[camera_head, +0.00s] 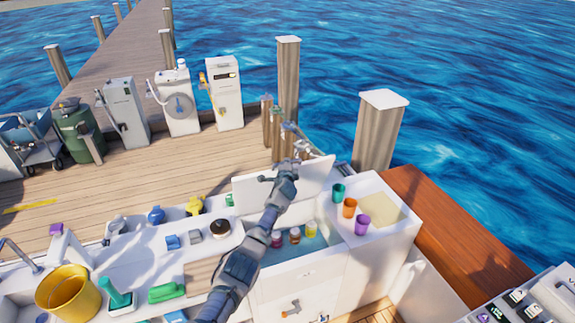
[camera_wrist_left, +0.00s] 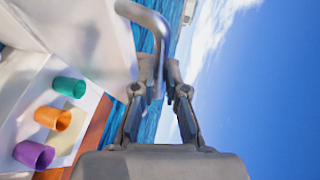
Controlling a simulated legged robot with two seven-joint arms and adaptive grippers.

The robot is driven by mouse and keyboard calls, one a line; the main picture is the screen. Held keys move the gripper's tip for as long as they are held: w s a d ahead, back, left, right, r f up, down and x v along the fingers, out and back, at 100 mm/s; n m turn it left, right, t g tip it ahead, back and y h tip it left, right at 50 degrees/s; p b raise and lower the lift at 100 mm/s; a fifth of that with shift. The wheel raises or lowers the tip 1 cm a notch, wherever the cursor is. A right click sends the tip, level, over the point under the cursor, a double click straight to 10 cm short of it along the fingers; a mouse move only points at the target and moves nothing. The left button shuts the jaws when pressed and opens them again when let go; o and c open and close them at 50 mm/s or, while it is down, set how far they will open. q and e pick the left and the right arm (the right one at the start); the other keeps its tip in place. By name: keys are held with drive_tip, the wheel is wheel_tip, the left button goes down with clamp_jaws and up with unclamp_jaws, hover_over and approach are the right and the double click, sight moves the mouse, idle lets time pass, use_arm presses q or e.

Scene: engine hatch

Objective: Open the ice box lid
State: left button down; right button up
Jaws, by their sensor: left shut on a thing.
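The white ice box lid (camera_head: 318,178) stands raised, roughly upright, at the back of the ice box (camera_head: 327,238). It also fills the left part of the left wrist view (camera_wrist_left: 85,35). The compartment is uncovered and holds a few small jars (camera_head: 295,235). My left gripper (camera_head: 300,150) is at the lid's top edge. In the left wrist view its fingers (camera_wrist_left: 160,75) are shut on the bent grey metal handle (camera_wrist_left: 158,35). My left arm hides part of the lid and the box's left side. My right gripper is not in view.
A green cup (camera_head: 338,193), an orange cup (camera_head: 350,208) and a purple cup (camera_head: 362,225) stand on the counter right of the opening. A yellow bucket (camera_head: 68,294) and small items crowd the left counter. Wooden posts (camera_head: 287,85) stand behind the lid.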

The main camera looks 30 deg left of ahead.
use_arm(q)
drive_tip(key=c, duration=1.5)
unclamp_jaws()
drive_tip(key=shift+r, duration=0.15)
drive_tip(key=shift+a, duration=0.15)
drive_tip(key=v, duration=1.1)
drive_tip(key=shift+s, duration=0.4)
